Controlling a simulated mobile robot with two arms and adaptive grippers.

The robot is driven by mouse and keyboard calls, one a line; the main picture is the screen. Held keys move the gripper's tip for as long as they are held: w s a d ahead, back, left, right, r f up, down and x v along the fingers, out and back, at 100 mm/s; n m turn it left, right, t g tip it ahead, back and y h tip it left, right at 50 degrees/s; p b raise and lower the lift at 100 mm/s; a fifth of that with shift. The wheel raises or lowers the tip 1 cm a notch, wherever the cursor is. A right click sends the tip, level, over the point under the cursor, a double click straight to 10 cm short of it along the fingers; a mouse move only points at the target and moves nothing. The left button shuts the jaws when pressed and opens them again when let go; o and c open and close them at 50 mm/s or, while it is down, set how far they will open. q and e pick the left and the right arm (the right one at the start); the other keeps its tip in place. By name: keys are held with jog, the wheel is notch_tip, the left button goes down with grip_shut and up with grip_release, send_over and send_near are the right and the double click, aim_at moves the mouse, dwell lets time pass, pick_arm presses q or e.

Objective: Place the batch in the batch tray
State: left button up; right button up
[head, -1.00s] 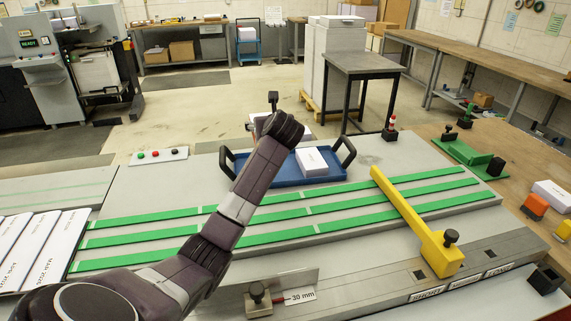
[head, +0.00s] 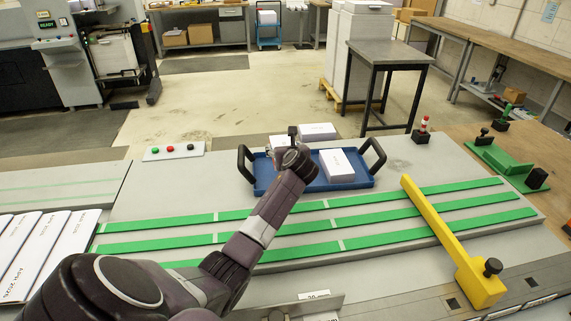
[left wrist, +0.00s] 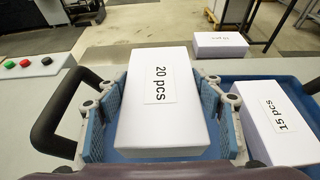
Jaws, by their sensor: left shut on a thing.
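My left gripper (head: 293,158) is at the left part of the blue batch tray (head: 262,178), partly hidden by its own wrist. In the left wrist view its two blue-padded fingers (left wrist: 160,100) are shut on a white batch labelled "20 pcs" (left wrist: 140,125). Only a small part of this batch (head: 279,141) shows in the head view. It is over the tray floor; I cannot tell whether it touches it. A second white batch (head: 345,164), labelled "15 pcs" in the left wrist view (left wrist: 280,125), lies in the tray's right part. My right gripper is out of view.
Another white batch (head: 317,131) lies just behind the tray. The tray has upright black handles (head: 373,153) at both ends. A button panel (head: 174,151) is to the left. A yellow bar (head: 440,225) crosses the green strips at the right. Printed sheets (head: 45,255) lie at the left.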

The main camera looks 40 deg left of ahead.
pick_arm(q)
notch_tip(320, 180, down, 3)
jog(key=shift+r, duration=0.15)
notch_tip(320, 180, down, 4)
jog(key=shift+r, duration=0.2)
jog(key=shift+w+f, duration=0.1)
jog(key=shift+f, duration=0.1)
jog(key=o, duration=1.5)
jog(key=shift+d, duration=0.1)
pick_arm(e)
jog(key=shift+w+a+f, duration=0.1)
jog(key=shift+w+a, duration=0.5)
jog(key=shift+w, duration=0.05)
